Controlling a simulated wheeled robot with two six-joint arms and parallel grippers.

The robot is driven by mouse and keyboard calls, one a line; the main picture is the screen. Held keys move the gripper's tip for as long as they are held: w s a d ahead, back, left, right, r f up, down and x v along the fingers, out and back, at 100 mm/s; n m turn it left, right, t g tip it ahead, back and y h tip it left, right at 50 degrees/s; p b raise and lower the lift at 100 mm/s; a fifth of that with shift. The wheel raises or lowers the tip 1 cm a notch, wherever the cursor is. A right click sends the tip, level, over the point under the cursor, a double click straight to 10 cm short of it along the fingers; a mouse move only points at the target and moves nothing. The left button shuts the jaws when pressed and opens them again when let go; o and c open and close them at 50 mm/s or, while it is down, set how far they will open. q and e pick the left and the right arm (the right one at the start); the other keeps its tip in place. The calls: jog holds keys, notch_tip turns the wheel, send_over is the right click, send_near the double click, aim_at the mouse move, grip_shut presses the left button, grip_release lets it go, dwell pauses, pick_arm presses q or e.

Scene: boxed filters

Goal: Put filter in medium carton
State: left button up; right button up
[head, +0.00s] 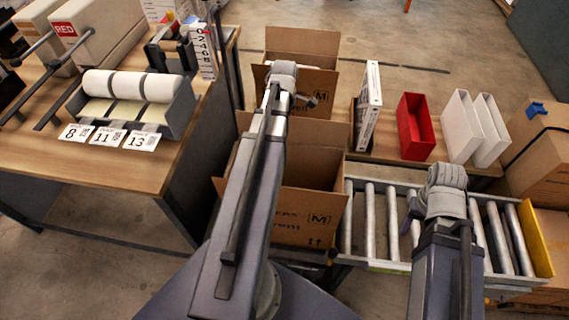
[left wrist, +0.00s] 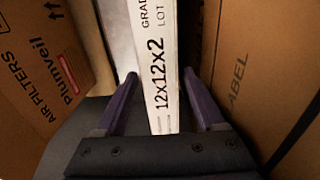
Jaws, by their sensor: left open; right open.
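A white filter (left wrist: 158,75) marked 12x12x2 stands on edge in the left wrist view, between the two purple fingers of my left gripper (left wrist: 160,80). The fingers are apart, with a gap visible beside the filter. The left fingers are hidden there. My right gripper (head: 410,212) is over the roller conveyor, mostly hidden by its own wrist; a purple finger shows and nothing is seen held.
The roller conveyor (head: 372,220) has bare rollers. Behind it a shelf holds a white upright box (head: 368,105), a red bin (head: 415,128) and white bins (head: 462,125). A wooden bench (head: 140,180) with label rolls is at left. Brown cardboard walls flank the left gripper closely.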

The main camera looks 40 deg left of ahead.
pick_arm(q)
notch_tip(320, 180, down, 2)
jog(key=shift+f+b, duration=0.1)
jog(key=shift+b, duration=0.5)
grip_shut()
dwell(0.4)
